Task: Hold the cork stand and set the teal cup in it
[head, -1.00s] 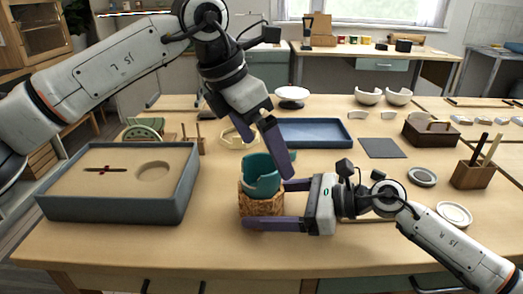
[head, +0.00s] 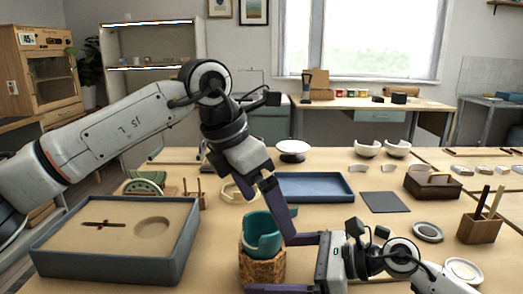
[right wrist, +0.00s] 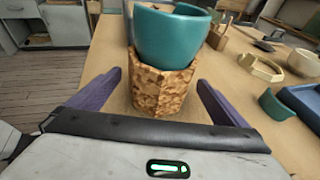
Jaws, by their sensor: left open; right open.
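The teal cup (head: 263,243) sits upright in the top of the cork stand (head: 262,268); the right wrist view also shows the cup (right wrist: 172,38) in the stand (right wrist: 162,88). My left gripper (head: 270,217) is open just above and behind the cup, one finger reaching down at the cup's right side. My right gripper (right wrist: 157,92) is open low at the stand, a finger on either side, with gaps showing between fingers and cork. A separate teal piece (right wrist: 277,105) rests on the table beyond the stand; the cup partly hides that area in the head view.
A grey-walled sand tray (head: 110,268) stands left. A blue tray (head: 315,187) lies behind the stand. A wooden holder (head: 480,229) with sticks, a brown box (head: 433,188) and pale discs (head: 428,232) lie right. A dark flat square (head: 380,203) lies between.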

